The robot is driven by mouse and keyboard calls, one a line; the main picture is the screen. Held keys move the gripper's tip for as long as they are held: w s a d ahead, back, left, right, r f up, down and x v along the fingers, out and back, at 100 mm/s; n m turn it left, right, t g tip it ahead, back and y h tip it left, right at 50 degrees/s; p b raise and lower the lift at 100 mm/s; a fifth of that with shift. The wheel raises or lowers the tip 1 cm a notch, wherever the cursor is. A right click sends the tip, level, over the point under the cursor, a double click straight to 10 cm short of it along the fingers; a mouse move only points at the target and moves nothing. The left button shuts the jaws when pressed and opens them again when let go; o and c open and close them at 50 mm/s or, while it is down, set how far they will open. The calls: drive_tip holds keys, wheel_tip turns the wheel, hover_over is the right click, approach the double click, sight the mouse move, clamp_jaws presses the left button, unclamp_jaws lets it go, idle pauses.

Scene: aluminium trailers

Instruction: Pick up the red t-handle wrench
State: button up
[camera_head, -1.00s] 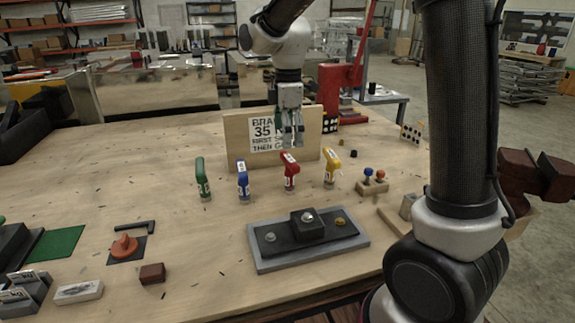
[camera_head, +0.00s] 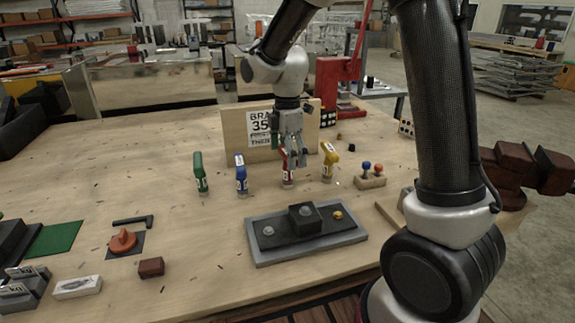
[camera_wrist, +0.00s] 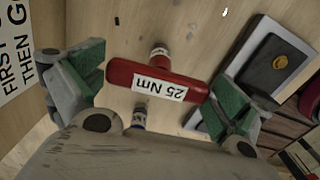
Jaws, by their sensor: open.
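The red t-handle wrench (camera_head: 288,172) stands upright on the wooden table, between the blue one and the yellow one. In the wrist view its red handle (camera_wrist: 140,78) carries a white "25 Nm" label and lies between the two green-padded fingers. My gripper (camera_head: 291,158) is open, pointing down over the red handle, with a finger at each end of it. In the wrist view my gripper (camera_wrist: 160,88) shows gaps between its pads and the handle; I see no clear contact.
Green (camera_head: 200,172), blue (camera_head: 241,176) and yellow (camera_head: 329,161) wrenches stand in the same row. A wooden sign board (camera_head: 235,132) stands close behind. A grey plate with a black block (camera_head: 305,217) lies in front. A small peg block (camera_head: 369,181) is at right.

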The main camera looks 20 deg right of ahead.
drive_tip(key=shift+c, duration=0.2)
drive_tip(key=c, duration=1.1)
drive_tip(key=shift+r, duration=0.1)
wheel_tip(320, 180, up, 10)
